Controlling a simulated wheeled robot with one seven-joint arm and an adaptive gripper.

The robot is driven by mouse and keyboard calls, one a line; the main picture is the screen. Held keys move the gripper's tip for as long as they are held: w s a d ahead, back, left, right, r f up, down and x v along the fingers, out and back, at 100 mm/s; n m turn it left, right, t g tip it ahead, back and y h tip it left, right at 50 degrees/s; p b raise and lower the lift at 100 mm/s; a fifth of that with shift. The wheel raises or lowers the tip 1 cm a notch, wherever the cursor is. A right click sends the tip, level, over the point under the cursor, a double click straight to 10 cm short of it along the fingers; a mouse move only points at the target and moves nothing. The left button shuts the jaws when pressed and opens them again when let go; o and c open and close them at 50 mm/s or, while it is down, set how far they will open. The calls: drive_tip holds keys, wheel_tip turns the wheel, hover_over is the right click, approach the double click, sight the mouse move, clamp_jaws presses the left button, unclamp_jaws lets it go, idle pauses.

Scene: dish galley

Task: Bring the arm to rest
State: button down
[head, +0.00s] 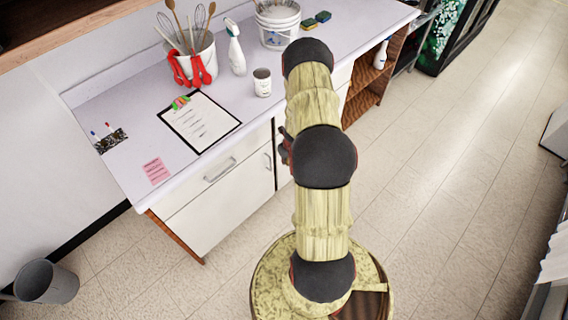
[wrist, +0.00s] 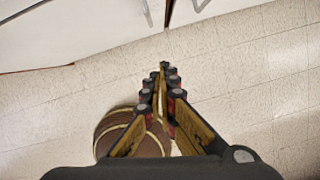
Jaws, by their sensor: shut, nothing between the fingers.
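My gripper (wrist: 163,70) shows in the wrist view with its two fingers together at the tips, shut and empty. The floor and part of my own round base lie below it in that view. In the head view my arm rises from my base and reaches up the picture toward the counter's front edge. The gripper itself is mostly hidden behind my arm there; only a small dark part shows at the arm's left side.
A pale counter (head: 105,172) runs along the wall, holding a utensil crock (head: 205,65), a spray bottle (head: 236,55), a clipboard (head: 199,122), a can (head: 262,83) and a white bucket (head: 277,25). A grey bin (head: 47,284) stands at lower left. The floor (head: 450,160) at right is clear.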

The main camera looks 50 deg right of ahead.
drive_tip(key=shift+p+v, duration=0.35)
drive_tip(key=shift+v, duration=1.25)
drive_tip(key=shift+d, duration=0.1)
